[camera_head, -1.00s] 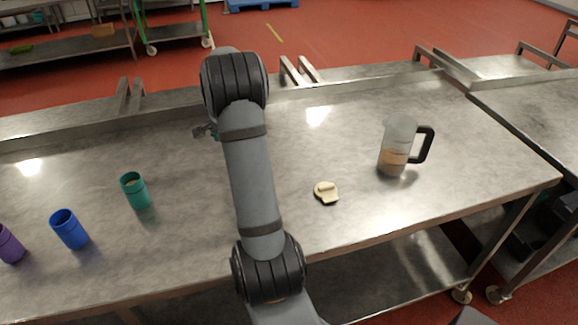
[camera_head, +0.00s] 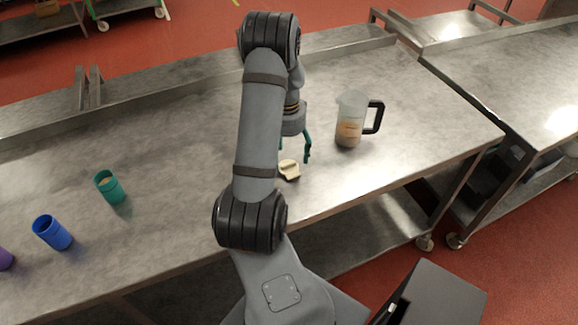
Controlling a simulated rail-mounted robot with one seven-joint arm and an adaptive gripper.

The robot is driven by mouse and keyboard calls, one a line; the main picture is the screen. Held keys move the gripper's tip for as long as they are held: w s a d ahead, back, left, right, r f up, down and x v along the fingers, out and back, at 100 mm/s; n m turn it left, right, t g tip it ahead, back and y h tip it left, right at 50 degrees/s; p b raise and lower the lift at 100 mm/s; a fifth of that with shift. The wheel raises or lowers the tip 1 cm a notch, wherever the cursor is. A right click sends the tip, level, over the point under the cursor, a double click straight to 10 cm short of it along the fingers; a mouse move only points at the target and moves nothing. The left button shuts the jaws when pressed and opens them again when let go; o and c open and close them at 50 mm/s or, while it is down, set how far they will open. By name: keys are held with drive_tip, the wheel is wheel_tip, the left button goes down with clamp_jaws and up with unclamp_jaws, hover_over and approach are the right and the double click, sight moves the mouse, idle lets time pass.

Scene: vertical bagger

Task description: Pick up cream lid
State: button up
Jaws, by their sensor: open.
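The cream lid (camera_head: 289,170) lies on the metal table near its front edge, in the middle of the head view. My gripper (camera_head: 295,156) points down over the table just above and behind the lid, its green fingers spread apart. It is open and holds nothing. The left finger is partly hidden by my arm. I cannot tell the exact height of the fingertips over the lid.
A clear jug (camera_head: 349,120) with a black handle and brownish contents stands to the right of my gripper. Green (camera_head: 109,187), blue (camera_head: 52,233) and purple (camera_head: 5,260) cups stand at the left. The metal table (camera_head: 170,165) is clear between the cups and my arm.

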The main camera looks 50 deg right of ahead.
sight(288, 163)
drive_tip(key=shift+d+f+p, duration=0.2)
drive_tip(key=shift+f+p, duration=0.25)
drive_tip(key=shift+f, duration=1.35)
drive_tip(key=shift+c, duration=1)
drive_tip(key=c, duration=0.7)
drive_tip(key=shift+c, duration=0.7)
